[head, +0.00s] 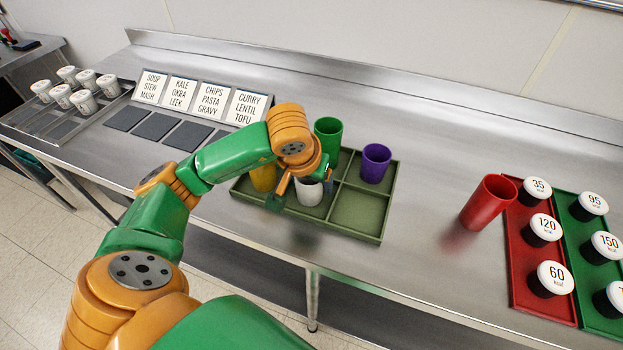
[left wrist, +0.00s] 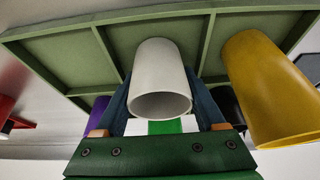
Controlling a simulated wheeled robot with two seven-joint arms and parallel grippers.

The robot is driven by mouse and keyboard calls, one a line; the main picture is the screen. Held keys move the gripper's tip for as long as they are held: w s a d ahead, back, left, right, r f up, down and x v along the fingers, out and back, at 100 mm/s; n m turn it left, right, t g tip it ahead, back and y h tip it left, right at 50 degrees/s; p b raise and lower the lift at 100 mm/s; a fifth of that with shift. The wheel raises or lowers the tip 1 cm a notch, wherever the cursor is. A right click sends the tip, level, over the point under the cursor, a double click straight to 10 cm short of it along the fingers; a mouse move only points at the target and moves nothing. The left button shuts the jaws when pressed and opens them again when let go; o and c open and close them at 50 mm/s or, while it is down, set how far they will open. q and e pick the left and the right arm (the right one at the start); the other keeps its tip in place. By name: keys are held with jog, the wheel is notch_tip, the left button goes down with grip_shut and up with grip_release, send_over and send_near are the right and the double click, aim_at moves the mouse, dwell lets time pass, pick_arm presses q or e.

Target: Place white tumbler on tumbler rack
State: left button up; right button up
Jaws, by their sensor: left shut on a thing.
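The white tumbler (head: 309,191) is upright at the front middle compartment of the green tumbler rack (head: 352,237). My left gripper (head: 304,184) is shut on it from above; its fingers flank the white tumbler (left wrist: 160,80) in the left wrist view. Whether the tumbler's base touches the rack floor is hard to tell. A yellow tumbler (head: 263,178) stands to its left, partly hidden by my arm. A green tumbler (head: 328,138) and a purple tumbler (head: 375,163) stand in the back row. The front right compartment is empty. My right gripper is not in view.
A red tumbler (head: 487,202) stands on the steel counter right of the rack. Red (head: 520,275) and green trays (head: 590,255) with labelled lidded cups lie farther right. Word signs (head: 200,97), dark pads and a tray of white cups (head: 75,90) are at left.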

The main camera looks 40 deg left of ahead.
pick_arm(q)
jog(key=shift+f, duration=0.2)
jog(key=o, duration=1.1)
jog(key=shift+r, duration=0.1)
jog(key=shift+c, duration=0.2)
jog(key=shift+r+p, duration=0.3)
jog(key=shift+r, duration=0.05)
jog(key=p+v, duration=0.2)
jog(key=v, duration=0.9)
jog(key=shift+s+r+p, duration=0.2)
jog(key=shift+r+p, duration=0.1)
jog(key=shift+p, duration=0.1)
